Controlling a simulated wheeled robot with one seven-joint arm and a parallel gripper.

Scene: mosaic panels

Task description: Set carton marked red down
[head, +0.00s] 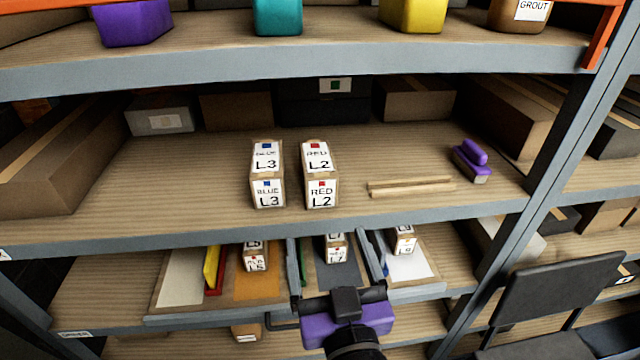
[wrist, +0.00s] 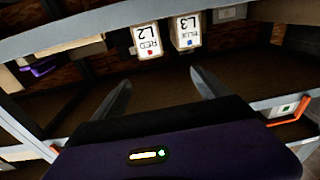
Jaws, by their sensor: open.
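The carton marked RED L2 (head: 320,175) stands upright on the middle shelf, with a red square on its white labels. It stands just right of the carton marked BLUE L3 (head: 267,175), with a narrow gap between them. In the wrist view the red carton (wrist: 149,40) and the blue carton (wrist: 187,32) appear upside down, beyond the fingertips. My gripper (wrist: 161,77) is open, with nothing between its spread fingers. In the head view its purple body is low in front of the lower shelf, below and apart from the red carton.
Two thin wooden strips (head: 410,187) and a purple-handled tool (head: 471,160) lie right of the cartons on the middle shelf (head: 200,190). Small labelled cartons (head: 335,248) stand in trays on the lower shelf. Boxes line the back.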

